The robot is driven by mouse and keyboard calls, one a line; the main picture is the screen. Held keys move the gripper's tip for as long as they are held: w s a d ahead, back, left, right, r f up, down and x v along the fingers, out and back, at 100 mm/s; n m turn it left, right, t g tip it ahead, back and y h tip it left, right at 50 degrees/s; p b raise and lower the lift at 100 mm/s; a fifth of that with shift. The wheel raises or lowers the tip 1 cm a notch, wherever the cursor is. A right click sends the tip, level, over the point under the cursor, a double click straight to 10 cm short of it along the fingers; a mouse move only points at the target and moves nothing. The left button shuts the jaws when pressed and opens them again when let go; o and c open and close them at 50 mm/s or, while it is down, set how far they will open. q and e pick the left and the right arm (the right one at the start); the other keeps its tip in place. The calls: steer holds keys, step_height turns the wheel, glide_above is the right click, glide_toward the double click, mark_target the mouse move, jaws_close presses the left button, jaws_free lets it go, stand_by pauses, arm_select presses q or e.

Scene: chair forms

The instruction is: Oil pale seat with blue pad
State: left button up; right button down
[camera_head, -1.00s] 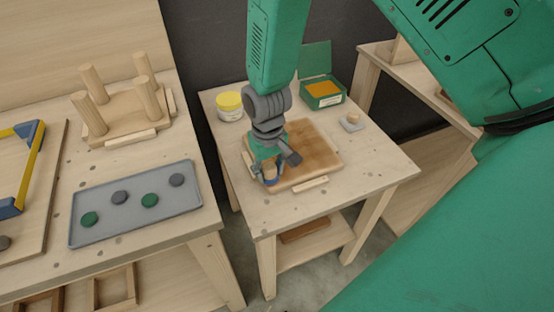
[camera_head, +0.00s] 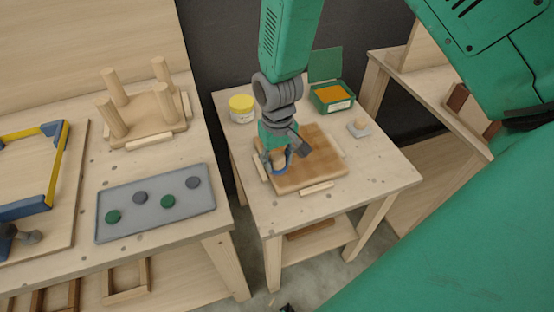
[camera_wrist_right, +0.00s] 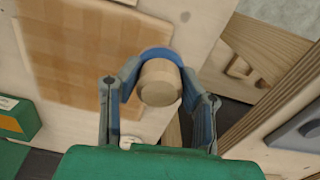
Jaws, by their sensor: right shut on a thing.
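The seat (camera_head: 315,170) is a square wooden board lying flat on the small table. Its surface is mottled with lighter and darker brown patches; it also shows in the right wrist view (camera_wrist_right: 85,60). My right gripper (camera_head: 278,166) is over the seat's left part, pointing down. In the wrist view my right gripper (camera_wrist_right: 160,95) is shut on the round wooden knob (camera_wrist_right: 160,83) of the blue pad (camera_wrist_right: 158,54). The pad lies at or just above the seat near its edge; I cannot tell if they touch. My left gripper is not in view.
Wooden strips (camera_head: 317,188) border the seat. Behind it stand a yellow-lidded jar (camera_head: 241,108) and an open green box (camera_head: 332,98) with orange contents. A knobbed block (camera_head: 359,128) sits at right. The left bench holds a grey tray (camera_head: 155,217) and a pegged wooden seat (camera_head: 148,108).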

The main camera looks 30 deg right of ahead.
steer(key=shift+r, duration=0.1)
step_height(320, 180, up, 3)
steer(key=p, duration=0.2)
steer(key=shift+p, duration=0.4)
stand_by(0.4)
